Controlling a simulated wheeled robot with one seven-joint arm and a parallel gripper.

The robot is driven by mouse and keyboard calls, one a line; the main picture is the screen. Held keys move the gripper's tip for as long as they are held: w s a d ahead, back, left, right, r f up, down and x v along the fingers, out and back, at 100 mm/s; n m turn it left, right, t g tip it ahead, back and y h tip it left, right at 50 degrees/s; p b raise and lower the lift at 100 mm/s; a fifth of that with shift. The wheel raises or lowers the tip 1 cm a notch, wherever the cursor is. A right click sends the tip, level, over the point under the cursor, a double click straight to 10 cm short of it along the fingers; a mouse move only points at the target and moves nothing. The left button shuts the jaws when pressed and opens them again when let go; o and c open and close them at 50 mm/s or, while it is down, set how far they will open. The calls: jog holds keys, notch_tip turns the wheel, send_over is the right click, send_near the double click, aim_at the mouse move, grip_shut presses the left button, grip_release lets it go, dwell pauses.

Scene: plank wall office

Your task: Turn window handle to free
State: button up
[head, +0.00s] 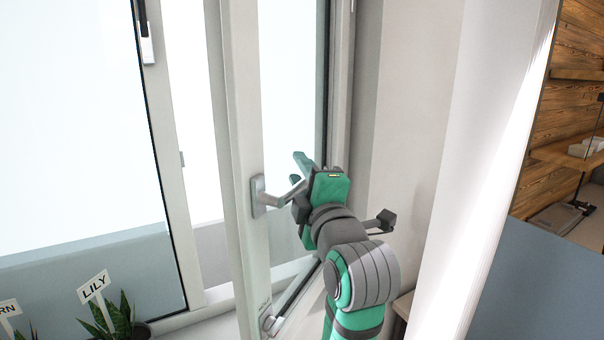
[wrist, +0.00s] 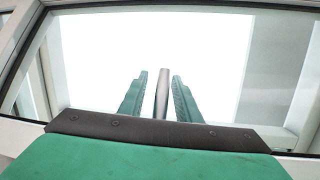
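The lever points right, roughly level, with a slight upward tilt, in the head view. My gripper (head: 303,164) has green fingers and is at the lever's free end, which its body partly hides.
The sash stands at an angle to the window frame (head: 174,190), with a bright gap on its left. A second dark handle (head: 383,221) shows right of my arm. Wooden shelving (head: 570,110) is far right.

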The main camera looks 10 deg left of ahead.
jog(key=shift+s, duration=0.1)
jog(key=v, duration=1)
jog(key=shift+s+f, duration=0.2)
jog(key=shift+s, duration=0.1)
jog(key=shift+f, duration=0.1)
jog(key=w+d+f+m+h, duration=0.15)
jog(key=f+m, duration=0.25)
jog(key=f, duration=0.5)
jog(key=w+f+m+h, duration=0.15)
jog(key=f+m, duration=0.25)
jog(key=f, duration=0.5)
jog(key=s+d+f+m+h, duration=0.1)
jog(key=s+f+m, duration=0.2)
jog(key=f, duration=0.6)
jog(key=s+d+f+m+h, duration=0.1)
jog(key=s+f+m+h, duration=0.15)
jog(key=f, duration=0.65)
jog(key=s+f+m+g+h, duration=0.15)
jog(key=s+f+m, duration=0.45)
jog(key=s+f, duration=0.85)
jog(key=s+a+f+m+g, duration=0.1)
jog(key=s, duration=1.8)
jog(key=shift+f+m, duration=0.2)
jog(key=shift+m, duration=0.15)
